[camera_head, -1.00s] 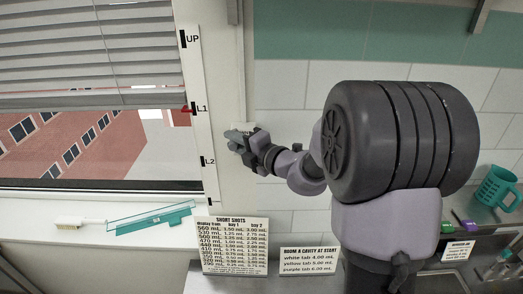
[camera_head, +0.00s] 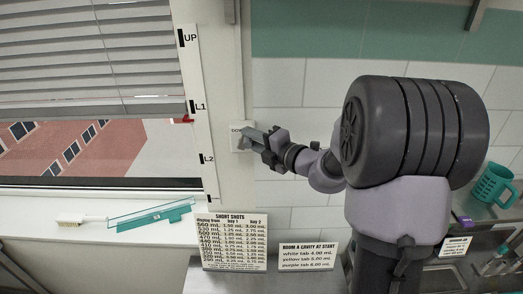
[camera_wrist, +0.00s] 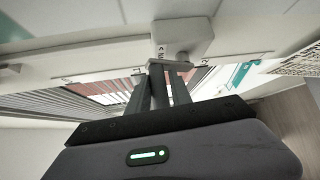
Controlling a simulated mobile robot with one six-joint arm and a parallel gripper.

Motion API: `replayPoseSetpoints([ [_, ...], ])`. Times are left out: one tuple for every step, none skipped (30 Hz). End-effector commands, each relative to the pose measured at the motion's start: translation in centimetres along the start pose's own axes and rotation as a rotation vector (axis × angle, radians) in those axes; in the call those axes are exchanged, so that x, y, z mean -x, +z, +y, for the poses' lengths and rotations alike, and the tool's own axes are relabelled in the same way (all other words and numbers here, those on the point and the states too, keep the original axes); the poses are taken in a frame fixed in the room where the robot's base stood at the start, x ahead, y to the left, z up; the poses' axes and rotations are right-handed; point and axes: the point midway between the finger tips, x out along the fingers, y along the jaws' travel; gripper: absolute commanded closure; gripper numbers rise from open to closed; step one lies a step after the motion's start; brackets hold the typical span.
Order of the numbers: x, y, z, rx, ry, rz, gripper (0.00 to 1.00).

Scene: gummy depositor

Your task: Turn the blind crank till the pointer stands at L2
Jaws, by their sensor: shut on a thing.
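The window blind (camera_head: 85,60) hangs partly down on the left, its pale bottom bar ending beside a scale strip (camera_head: 201,100) marked UP, L1 and L2. A small red pointer (camera_head: 184,121) at the bar's right end stands a little below the L1 mark and well above L2. The crank's white wall box (camera_head: 237,139) is right of the strip, partly hidden by my gripper (camera_head: 250,139). In the wrist view, my gripper (camera_wrist: 164,70) is shut on the crank arm (camera_wrist: 168,64), just below the crank box (camera_wrist: 184,38).
A brush (camera_head: 80,219) and a teal tool (camera_head: 152,214) lie on the sill below the window. Two printed cards (camera_head: 233,241) and (camera_head: 308,256) stand below my gripper. A teal mug (camera_head: 492,185) stands at the far right.

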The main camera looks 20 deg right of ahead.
Motion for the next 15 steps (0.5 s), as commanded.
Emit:
replayPoseSetpoints([
  [0.0, -0.3, -0.8, -0.001, -0.015, 0.007, 1.0],
  [0.0, -0.3, -0.9, -0.001, -0.015, 0.007, 1.0],
  [0.0, -0.3, -1.1, -0.001, -0.016, 0.008, 1.0],
  [0.1, -0.2, -1.4, -0.002, -0.016, 0.008, 1.0],
  [0.1, -0.1, -1.7, -0.003, -0.016, 0.007, 0.96],
  [0.2, 0.0, -2.2, -0.004, -0.017, 0.007, 0.9],
  [0.3, 0.1, -2.5, -0.004, -0.017, 0.008, 0.85],
  [0.3, 0.1, -2.7, -0.004, -0.017, 0.008, 0.81],
  [0.4, 0.2, -2.8, -0.003, -0.017, 0.01, 0.76],
  [0.4, 0.2, -2.7, -0.002, -0.017, 0.01, 0.75],
  [0.4, 0.1, -2.6, -0.002, -0.017, 0.01, 0.76],
  [0.4, 0.1, -2.6, -0.002, -0.017, 0.01, 0.81],
  [0.4, 0.1, -2.6, -0.002, -0.016, 0.01, 0.86],
  [0.4, 0.1, -2.6, -0.002, -0.016, 0.01, 0.91],
  [0.4, 0.2, -2.6, -0.002, -0.016, 0.01, 1.0],
])
